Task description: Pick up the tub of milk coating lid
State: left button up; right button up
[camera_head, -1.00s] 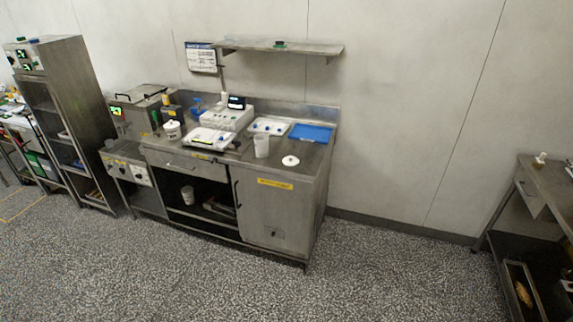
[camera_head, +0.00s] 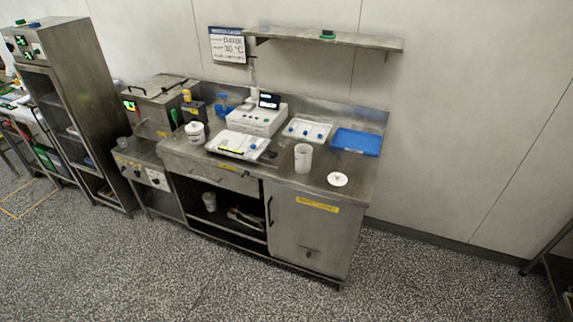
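A round white lid (camera_head: 338,179) with a small knob-like dark spot lies flat on the steel counter (camera_head: 290,180), near its front right corner. An open white tub (camera_head: 303,157) stands upright to the left of the lid, apart from it. Another white tub (camera_head: 195,133) with its lid on stands at the counter's left end. Labels are too small to read, so I cannot tell which tub holds milk coating. Neither of my grippers is in view.
A blue tray (camera_head: 356,142), a white tray (camera_head: 307,129) and a bench instrument (camera_head: 257,118) stand behind. A wall shelf (camera_head: 325,39) hangs above. A tall steel cabinet (camera_head: 70,100) is at left. The floor (camera_head: 215,270) in front is clear.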

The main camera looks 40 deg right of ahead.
aim_at(338, 179)
jog(key=u, duration=0.1)
jog(key=i, duration=1.15)
jog(key=z, duration=0.7)
jog(key=i, duration=0.85)
jog(key=z, duration=0.75)
